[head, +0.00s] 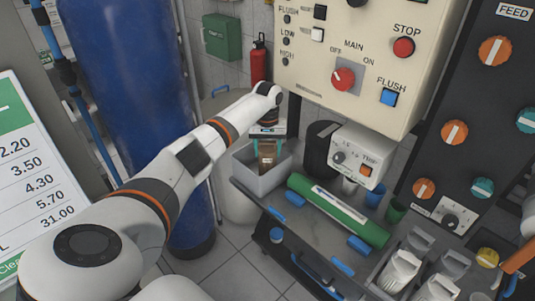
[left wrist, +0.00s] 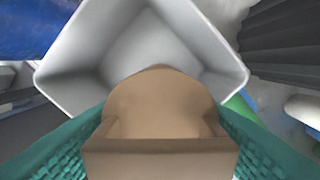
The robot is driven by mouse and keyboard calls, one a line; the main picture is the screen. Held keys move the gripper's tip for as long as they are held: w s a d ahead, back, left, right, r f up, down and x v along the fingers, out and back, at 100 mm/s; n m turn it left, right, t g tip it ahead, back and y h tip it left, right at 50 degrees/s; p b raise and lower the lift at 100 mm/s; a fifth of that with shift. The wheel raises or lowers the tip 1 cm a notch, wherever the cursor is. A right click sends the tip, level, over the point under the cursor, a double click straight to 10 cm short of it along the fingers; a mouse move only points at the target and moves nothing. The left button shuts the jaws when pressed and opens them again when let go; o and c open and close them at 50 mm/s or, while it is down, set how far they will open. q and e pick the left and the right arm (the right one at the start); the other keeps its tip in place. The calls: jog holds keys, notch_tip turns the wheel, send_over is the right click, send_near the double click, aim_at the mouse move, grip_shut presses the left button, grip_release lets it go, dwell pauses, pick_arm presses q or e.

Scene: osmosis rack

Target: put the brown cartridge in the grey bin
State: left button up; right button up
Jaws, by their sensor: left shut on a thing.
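The brown cartridge (head: 267,154) is held in my left gripper (head: 267,147), over the grey bin (head: 262,183). In the left wrist view the brown cartridge (left wrist: 160,115) fills the lower middle, between the two teal fingers of my left gripper (left wrist: 160,135). The grey bin (left wrist: 85,80) opens right behind it there, and its inside looks empty where it shows. The cartridge hides part of the bin's floor. I cannot tell how far the cartridge's lower end is from the bin. My right gripper is not clearly in view.
The bin sits at the cart's far left end, beside a green cylinder (head: 338,210) lying on the cart. A black round container (head: 322,143) and a white control box (head: 359,157) stand right of the bin. A beige panel (head: 350,60) hangs above. A blue tank (head: 130,100) stands left.

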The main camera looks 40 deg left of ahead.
pick_arm(q)
jog(key=shift+f, duration=1.2)
jog(key=o, duration=0.8)
notch_tip(320, 180, up, 12)
jog(key=shift+r, duration=0.15)
